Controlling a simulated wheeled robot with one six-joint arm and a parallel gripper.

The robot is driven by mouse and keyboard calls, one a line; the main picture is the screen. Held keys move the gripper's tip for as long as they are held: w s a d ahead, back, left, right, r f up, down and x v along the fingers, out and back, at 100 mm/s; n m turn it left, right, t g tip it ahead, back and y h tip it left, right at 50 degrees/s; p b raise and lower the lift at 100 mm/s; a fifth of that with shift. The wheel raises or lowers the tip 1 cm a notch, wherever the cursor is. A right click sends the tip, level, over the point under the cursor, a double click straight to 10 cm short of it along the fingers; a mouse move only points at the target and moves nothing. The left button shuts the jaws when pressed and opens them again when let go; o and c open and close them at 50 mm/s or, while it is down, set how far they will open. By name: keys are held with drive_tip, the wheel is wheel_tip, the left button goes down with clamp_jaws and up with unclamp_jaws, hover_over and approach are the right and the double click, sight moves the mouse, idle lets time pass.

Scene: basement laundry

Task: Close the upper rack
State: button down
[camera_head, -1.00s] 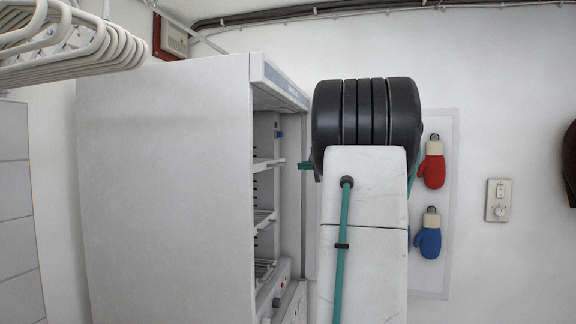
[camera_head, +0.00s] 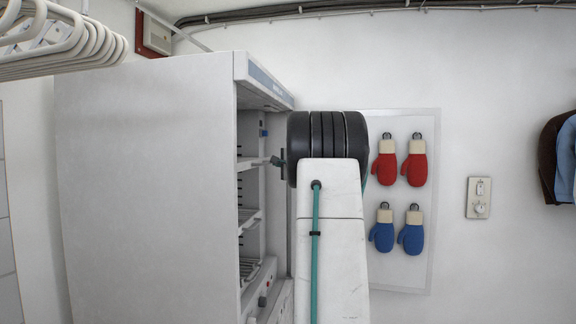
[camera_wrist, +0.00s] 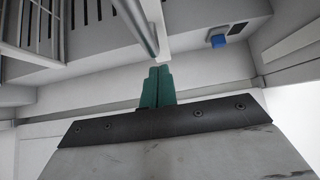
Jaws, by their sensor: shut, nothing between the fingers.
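The upper rack (camera_head: 248,163) shows at the open front of a tall white cabinet (camera_head: 145,185), its front edge sticking out a little. In the wrist view a rack with bars (camera_wrist: 40,25) is at the upper left, and a grey bar (camera_wrist: 135,25) runs down towards my fingertips. I cannot tell whether they touch it. My gripper (camera_wrist: 157,75) has teal fingers closed together with nothing between them. In the head view its tip (camera_head: 277,161) is beside the rack's front edge. My arm hides part of the cabinet's right side.
Lower racks (camera_head: 248,217) sit below inside the cabinet. White hangers (camera_head: 60,40) hang at the upper left. Red mitts (camera_head: 415,165) and blue mitts (camera_head: 411,233) hang on a wall board. A blue part (camera_wrist: 218,41) is inside the cabinet.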

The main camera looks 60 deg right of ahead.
drive_tip(key=shift+w+a, duration=0.3)
drive_tip(key=shift+w, duration=0.6)
drive_tip(key=shift+w+a, duration=0.25)
drive_tip(key=shift+w, duration=0.4)
drive_tip(key=shift+w+a, duration=0.2)
drive_tip(key=shift+w, duration=0.5)
drive_tip(key=shift+w+a, duration=0.25)
drive_tip(key=shift+w, duration=0.4)
drive_tip(key=shift+w+a+r, duration=0.1)
drive_tip(key=shift+s, duration=0.3)
drive_tip(key=s+a, duration=0.2)
drive_tip(key=s, duration=1)
drive_tip(key=shift+s+a, duration=0.35)
drive_tip(key=shift+a, duration=0.05)
